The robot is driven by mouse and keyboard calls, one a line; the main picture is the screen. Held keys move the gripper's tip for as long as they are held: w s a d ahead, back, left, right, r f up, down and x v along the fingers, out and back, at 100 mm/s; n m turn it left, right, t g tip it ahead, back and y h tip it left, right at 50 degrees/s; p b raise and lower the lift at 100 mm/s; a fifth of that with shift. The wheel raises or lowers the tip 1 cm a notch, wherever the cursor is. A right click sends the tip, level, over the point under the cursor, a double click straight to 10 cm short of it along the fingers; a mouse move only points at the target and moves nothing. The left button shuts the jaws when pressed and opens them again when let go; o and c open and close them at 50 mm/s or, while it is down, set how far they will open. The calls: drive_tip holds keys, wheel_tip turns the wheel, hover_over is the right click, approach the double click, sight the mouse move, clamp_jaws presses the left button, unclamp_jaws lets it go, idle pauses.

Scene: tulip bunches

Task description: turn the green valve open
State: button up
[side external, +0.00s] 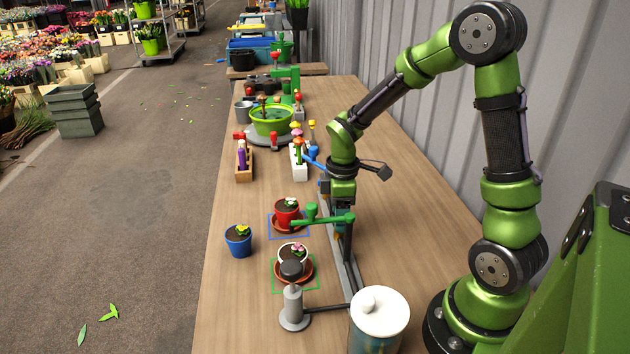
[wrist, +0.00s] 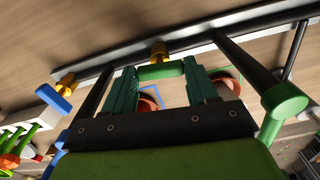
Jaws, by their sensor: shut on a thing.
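The green valve (side external: 322,219) is in the side view, beside the rail along the table, with its green arm reaching left over the red pot (side external: 287,211). My gripper (side external: 343,207) points down at the right end of that arm. In the wrist view, the two dark green fingers of my gripper (wrist: 160,86) stand on either side of a green bar (wrist: 160,71), which looks like the valve's handle, and are shut on it. A yellow fitting (wrist: 159,50) shows just beyond the bar. How far the valve is turned cannot be told.
A blue valve (side external: 312,158) stands farther along the rail. A white pot of flowers (side external: 292,254) sits in front, near a grey stand (side external: 293,308) and a lidded jar (side external: 379,312). A blue pot (side external: 238,241) stands at the left edge. The right side of the table is bare.

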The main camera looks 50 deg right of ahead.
drive_tip(key=o, duration=1.1)
drive_tip(key=shift+c, duration=0.2)
wheel_tip(320, 180, up, 17)
drive_tip(key=s+a+r+m+t+y, duration=0.1)
drive_tip(key=s+a+m+t+y, duration=0.1)
drive_tip(key=s+a+m+t, duration=0.5)
drive_tip(key=s+a+m, duration=0.3)
drive_tip(key=m, duration=0.1)
drive_tip(key=shift+a+r+m, duration=0.2)
drive_tip(key=shift+a+m, duration=0.1)
drive_tip(key=shift+a, duration=0.05)
